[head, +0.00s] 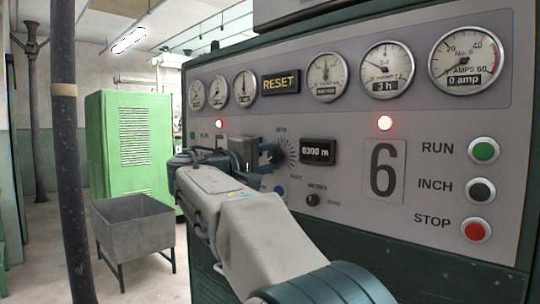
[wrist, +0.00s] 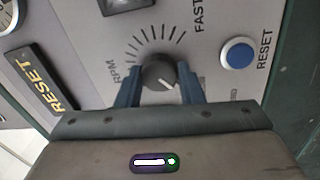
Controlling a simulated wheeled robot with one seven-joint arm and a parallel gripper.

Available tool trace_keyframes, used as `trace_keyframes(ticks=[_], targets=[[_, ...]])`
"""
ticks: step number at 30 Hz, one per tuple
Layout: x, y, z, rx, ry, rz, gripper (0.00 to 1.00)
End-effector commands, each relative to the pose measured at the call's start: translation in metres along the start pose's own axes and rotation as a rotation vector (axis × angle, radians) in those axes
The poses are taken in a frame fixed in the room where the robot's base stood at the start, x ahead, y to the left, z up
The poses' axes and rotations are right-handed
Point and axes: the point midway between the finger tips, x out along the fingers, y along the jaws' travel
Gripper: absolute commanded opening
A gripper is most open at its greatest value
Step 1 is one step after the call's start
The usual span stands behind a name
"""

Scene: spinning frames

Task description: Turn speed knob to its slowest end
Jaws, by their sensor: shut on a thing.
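The speed knob (wrist: 158,72) is a dark round knob with a pale pointer line, set in a ring of black tick marks. In the wrist view, RPM is printed to its left and FAST at its upper right. The pointer line is on the knob's lower right side. My gripper (wrist: 160,76) is shut on the knob, one blue finger on each side. In the head view my gripper (head: 270,154) reaches the panel at the dial, and my arm and fingers hide most of the knob.
A blue reset button (wrist: 238,53) sits right of the knob in the wrist view. A small black knob (head: 313,200) is below the metre counter (head: 318,152). RUN (head: 484,151), INCH (head: 481,190) and STOP (head: 476,230) buttons are far right. A grey bin (head: 135,232) stands left.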

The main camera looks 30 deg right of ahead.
Motion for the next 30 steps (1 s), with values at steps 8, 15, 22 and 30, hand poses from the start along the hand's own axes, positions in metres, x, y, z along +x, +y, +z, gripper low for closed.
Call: trace_keyframes(ticks=[8,15,22,30], targets=[[-0.0003,0.0032,-0.0003,-0.101,0.011,0.004,0.11],[-0.0004,0.003,-0.0003,-0.127,0.013,0.005,0.11],[-0.0004,0.0031,-0.0002,-0.128,0.013,0.005,0.11],[-0.0002,0.0024,-0.0001,-0.128,0.012,0.004,0.55]])
